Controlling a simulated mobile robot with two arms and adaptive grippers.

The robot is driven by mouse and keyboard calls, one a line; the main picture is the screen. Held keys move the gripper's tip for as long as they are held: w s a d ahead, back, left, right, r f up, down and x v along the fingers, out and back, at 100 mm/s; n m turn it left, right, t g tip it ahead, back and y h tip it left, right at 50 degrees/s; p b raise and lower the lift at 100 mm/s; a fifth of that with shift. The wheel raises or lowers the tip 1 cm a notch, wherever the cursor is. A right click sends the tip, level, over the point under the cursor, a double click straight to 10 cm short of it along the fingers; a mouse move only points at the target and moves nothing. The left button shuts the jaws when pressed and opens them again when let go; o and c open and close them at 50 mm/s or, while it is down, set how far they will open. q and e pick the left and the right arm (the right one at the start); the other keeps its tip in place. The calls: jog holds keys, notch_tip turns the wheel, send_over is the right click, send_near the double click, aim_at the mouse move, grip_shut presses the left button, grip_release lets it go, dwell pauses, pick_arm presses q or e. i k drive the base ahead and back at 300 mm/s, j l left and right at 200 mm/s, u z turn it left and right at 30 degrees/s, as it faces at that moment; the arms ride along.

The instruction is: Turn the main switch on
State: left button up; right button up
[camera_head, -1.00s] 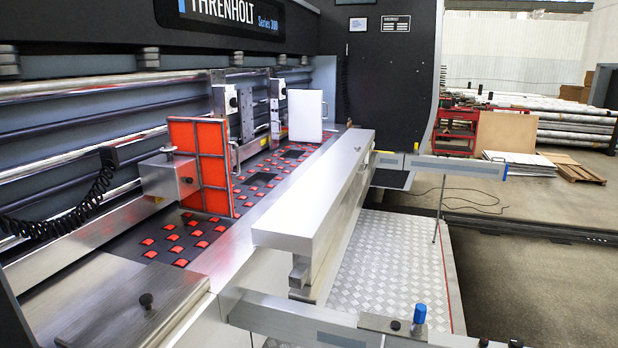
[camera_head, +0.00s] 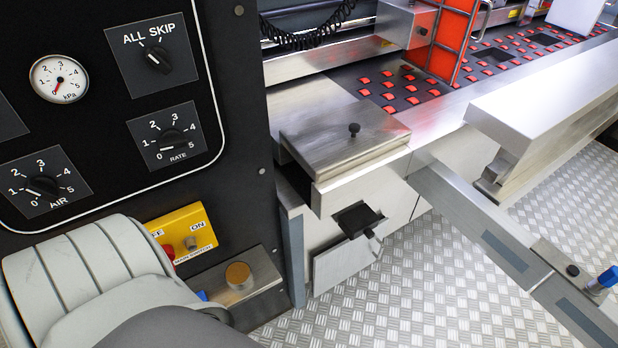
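The main switch is a yellow box (camera_head: 184,236) low on the dark control panel at the left of the head view. Its plate reads "MAIN SWITCH" at the bottom, with "ON" at the upper right and part of the "OFF" label hidden. A grey button (camera_head: 191,244) sits under "ON". Neither of my grippers can be made out.
The panel holds a gauge (camera_head: 58,79) and the ALL SKIP (camera_head: 154,57), RATE (camera_head: 167,145) and AIR (camera_head: 43,187) knobs. A metal ledge with a brass-coloured cap (camera_head: 238,274) juts out right of the switch. Bare tread-plate floor (camera_head: 365,308) lies to the right.

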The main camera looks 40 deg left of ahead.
aim_at(169, 249)
jog(key=u, duration=2.4)
